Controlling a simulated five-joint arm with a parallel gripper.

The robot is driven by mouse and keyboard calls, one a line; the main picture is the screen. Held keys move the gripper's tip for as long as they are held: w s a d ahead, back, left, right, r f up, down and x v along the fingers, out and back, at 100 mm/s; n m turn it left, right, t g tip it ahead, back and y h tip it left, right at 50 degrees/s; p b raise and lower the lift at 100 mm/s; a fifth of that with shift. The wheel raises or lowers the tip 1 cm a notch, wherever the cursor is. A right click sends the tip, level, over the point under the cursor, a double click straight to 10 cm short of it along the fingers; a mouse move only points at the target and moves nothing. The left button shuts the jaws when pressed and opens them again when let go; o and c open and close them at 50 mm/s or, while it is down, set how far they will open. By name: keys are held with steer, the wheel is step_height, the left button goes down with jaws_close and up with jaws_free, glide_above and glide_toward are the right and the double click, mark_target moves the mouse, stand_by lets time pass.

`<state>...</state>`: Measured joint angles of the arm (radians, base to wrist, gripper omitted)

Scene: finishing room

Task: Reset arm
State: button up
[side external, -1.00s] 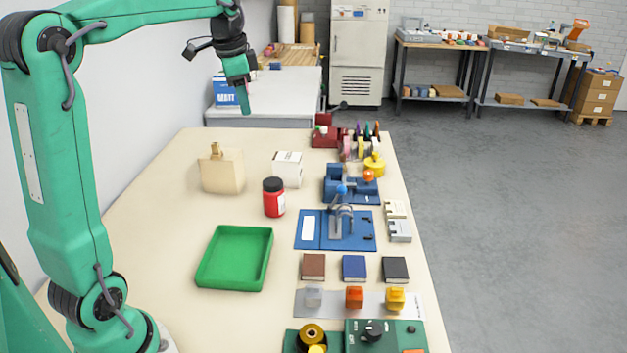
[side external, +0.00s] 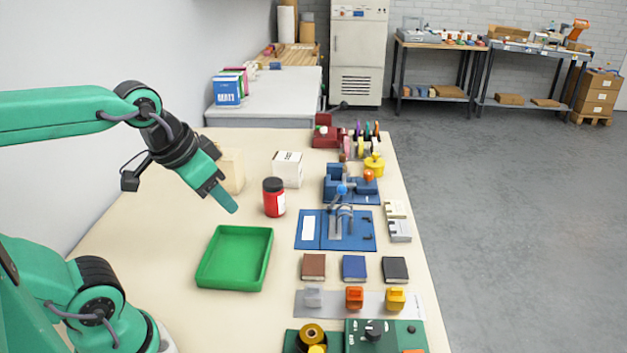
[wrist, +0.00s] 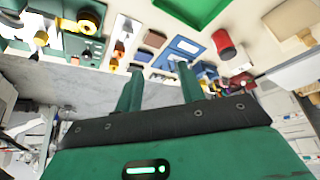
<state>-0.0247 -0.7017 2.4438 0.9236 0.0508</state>
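My green arm reaches in from the left in the side external view. My gripper (side external: 228,204) points down and to the right, above the table (side external: 150,235) and to the upper left of the green tray (side external: 235,258). In the wrist view the two green fingers of my gripper (wrist: 160,68) stand apart with nothing held between them. The tray looks empty and also shows at the top of the wrist view (wrist: 190,10).
A red jar (side external: 274,200), a white box (side external: 287,170) and a beige container (side external: 233,168), partly hidden by my gripper, stand behind the tray. A blue fixture (side external: 310,228) and several small blocks line the right side. The table's left part is clear.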

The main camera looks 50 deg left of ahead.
steer(key=shift+s+d+f, duration=0.3)
steer(key=shift+s+f, duration=0.25)
stand_by(0.4)
steer(key=shift+o, duration=0.7)
